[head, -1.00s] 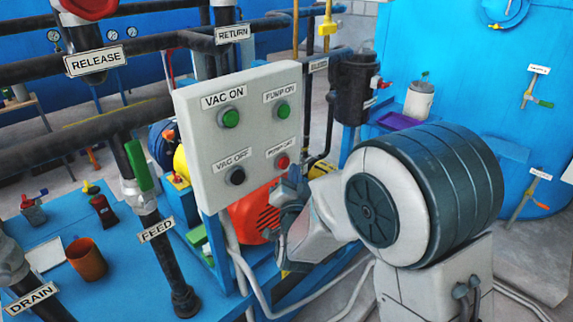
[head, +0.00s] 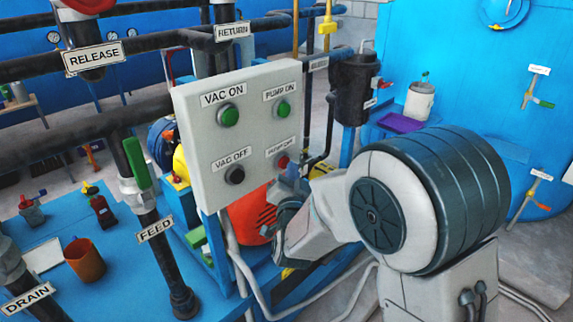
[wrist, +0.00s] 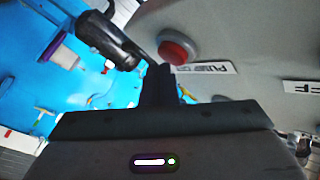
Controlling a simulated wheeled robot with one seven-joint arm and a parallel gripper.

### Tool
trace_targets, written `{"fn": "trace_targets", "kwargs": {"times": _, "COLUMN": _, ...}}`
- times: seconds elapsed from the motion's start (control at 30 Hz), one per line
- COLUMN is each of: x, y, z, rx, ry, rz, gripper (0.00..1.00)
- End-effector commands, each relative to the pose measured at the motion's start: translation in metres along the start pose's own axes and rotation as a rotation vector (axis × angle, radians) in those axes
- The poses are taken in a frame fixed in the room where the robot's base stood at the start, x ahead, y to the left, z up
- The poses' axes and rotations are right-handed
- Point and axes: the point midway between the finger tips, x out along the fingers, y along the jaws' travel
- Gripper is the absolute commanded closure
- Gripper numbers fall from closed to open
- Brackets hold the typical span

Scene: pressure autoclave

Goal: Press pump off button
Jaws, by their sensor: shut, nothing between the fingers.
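The pump off button (head: 283,161) is a red round button at the lower right of the light grey control panel (head: 212,188). Its label sits just above it. In the wrist view the red button (wrist: 177,48) shows near the top centre, beside its upside-down label (wrist: 205,68). My gripper (head: 291,172) is shut and empty, just to the lower right of the button in the head view. In the wrist view its dark fingertips (wrist: 163,72) reach close to the button's rim. I cannot tell whether they touch it.
The panel also carries the green vac on button (head: 229,115), the green pump on button (head: 283,109) and the black vac off button (head: 235,174). A dark cylinder (head: 352,90) stands behind the panel's right side. An orange motor (head: 250,213) sits below.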

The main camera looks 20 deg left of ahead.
Motion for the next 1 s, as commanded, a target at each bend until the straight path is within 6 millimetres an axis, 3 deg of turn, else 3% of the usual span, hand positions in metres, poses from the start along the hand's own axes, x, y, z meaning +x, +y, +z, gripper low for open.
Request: {"fn": "trace_targets", "kwargs": {"times": 1.0, "x": 0.0066, "y": -0.0052, "z": 0.0049, "rx": 0.000, "ry": 0.000, "rz": -0.001, "gripper": 1.00}}
